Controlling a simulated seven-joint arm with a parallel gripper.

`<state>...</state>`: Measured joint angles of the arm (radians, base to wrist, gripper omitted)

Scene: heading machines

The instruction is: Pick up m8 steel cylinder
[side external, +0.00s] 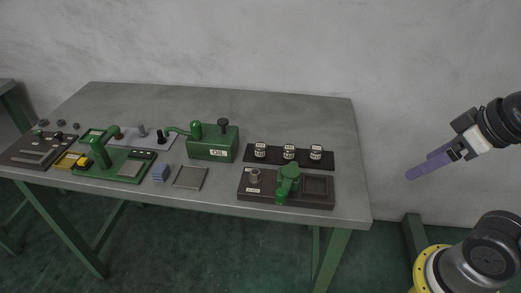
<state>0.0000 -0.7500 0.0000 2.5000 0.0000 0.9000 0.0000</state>
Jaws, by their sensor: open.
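Three small light cylinders with dark marks stand in a row on a dark rack on the right half of the table: a left one (260,150), a middle one (289,152) and a right one (316,153). Their markings are too small to read, so I cannot tell which, if any, is the m8 steel cylinder. My gripper (411,175) has purple fingers, is open and empty, and hangs in the air right of the table, well apart from the cylinders.
A dark base (315,203) with a green press (289,180) stands in front of the rack. A green oil box (212,145) is left of it. The table's back is clear.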

